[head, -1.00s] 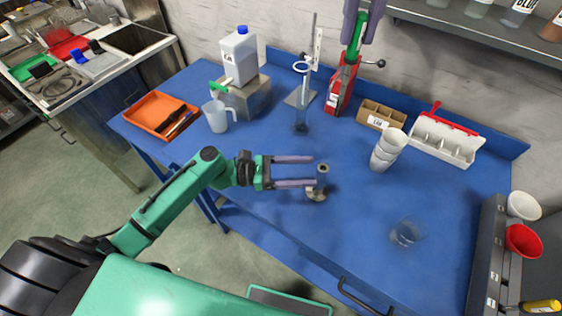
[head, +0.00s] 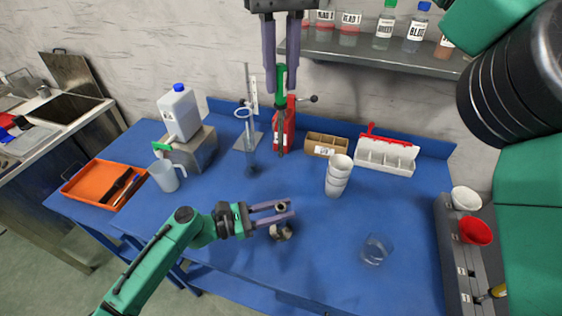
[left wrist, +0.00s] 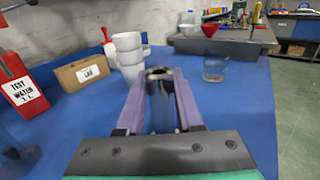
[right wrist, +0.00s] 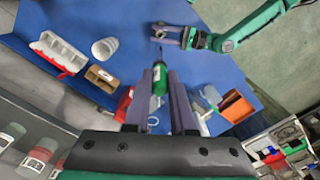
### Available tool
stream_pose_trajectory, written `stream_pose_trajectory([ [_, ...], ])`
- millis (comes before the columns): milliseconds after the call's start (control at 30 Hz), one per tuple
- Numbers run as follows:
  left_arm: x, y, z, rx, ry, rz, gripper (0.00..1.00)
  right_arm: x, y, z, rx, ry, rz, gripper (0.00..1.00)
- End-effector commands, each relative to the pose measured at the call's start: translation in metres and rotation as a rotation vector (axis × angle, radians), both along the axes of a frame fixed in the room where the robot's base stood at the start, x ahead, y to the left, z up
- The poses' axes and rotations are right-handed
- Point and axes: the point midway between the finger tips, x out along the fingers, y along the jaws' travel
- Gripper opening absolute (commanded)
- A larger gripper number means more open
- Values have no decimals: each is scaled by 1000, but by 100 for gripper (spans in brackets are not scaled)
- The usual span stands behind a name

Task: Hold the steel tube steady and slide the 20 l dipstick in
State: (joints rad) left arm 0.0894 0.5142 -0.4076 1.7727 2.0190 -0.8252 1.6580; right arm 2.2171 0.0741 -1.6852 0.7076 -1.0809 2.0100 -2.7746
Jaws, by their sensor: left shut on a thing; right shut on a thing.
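The steel tube (head: 281,209) stands upright near the front middle of the blue table, on a round base. My left gripper (head: 291,210) is shut around its upper part; in the left wrist view the tube (left wrist: 161,100) stands between the fingers with its open mouth on top. My right gripper (head: 282,90) is shut on the green handle of the dipstick (head: 281,78). The dipstick's thin dark rod points down, above and behind the tube, apart from it. It also shows in the right wrist view (right wrist: 154,92), rod towards the tube.
Behind the dipstick stands a red can (head: 288,130), beside a stand with a ring (head: 244,112). Stacked white cups (head: 338,177) and a clear glass (head: 375,250) are right of the tube. A brown box (head: 326,144) is at the back. A bottle shelf (head: 360,50) hangs above.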

Motion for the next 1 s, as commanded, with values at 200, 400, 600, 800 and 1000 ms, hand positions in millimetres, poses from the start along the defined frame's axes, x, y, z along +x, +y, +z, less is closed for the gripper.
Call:
stream_pose_trajectory([
  [200,0,0,0,0,0,0,0,4,-2,-37,-10,7,-148,0],
  [400,0,0,0,0,0,0,0,0,-1,-92,-1,2,-388,0],
  [600,0,0,0,1,0,0,0,0,0,-96,1,-2,-417,0],
  [800,0,0,0,0,0,0,0,-1,0,-98,2,0,-416,0],
  [1000,0,0,0,0,0,0,0,-1,0,-118,0,0,-415,0],
])
